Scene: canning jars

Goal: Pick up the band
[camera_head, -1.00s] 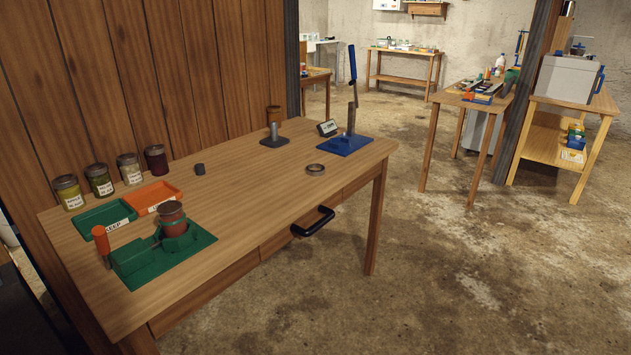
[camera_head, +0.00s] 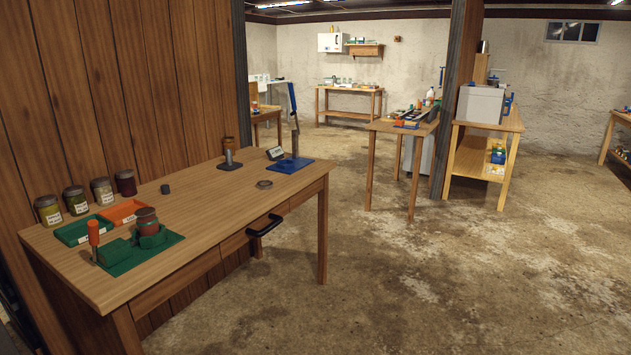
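The band (camera_head: 264,184) is a thin dark metal ring lying flat on the wooden table (camera_head: 210,205), near its front edge. It lies in front of a blue press base (camera_head: 290,165) and left of the table's right end. Nothing touches it. Neither of my grippers shows in the head view.
A green fixture (camera_head: 140,248) with a red-brown jar (camera_head: 147,221), a green tray (camera_head: 84,230), an orange tray (camera_head: 121,212) and several filled jars (camera_head: 102,190) stand at the table's left. A black handle (camera_head: 265,226) juts from the front. The floor in front is clear.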

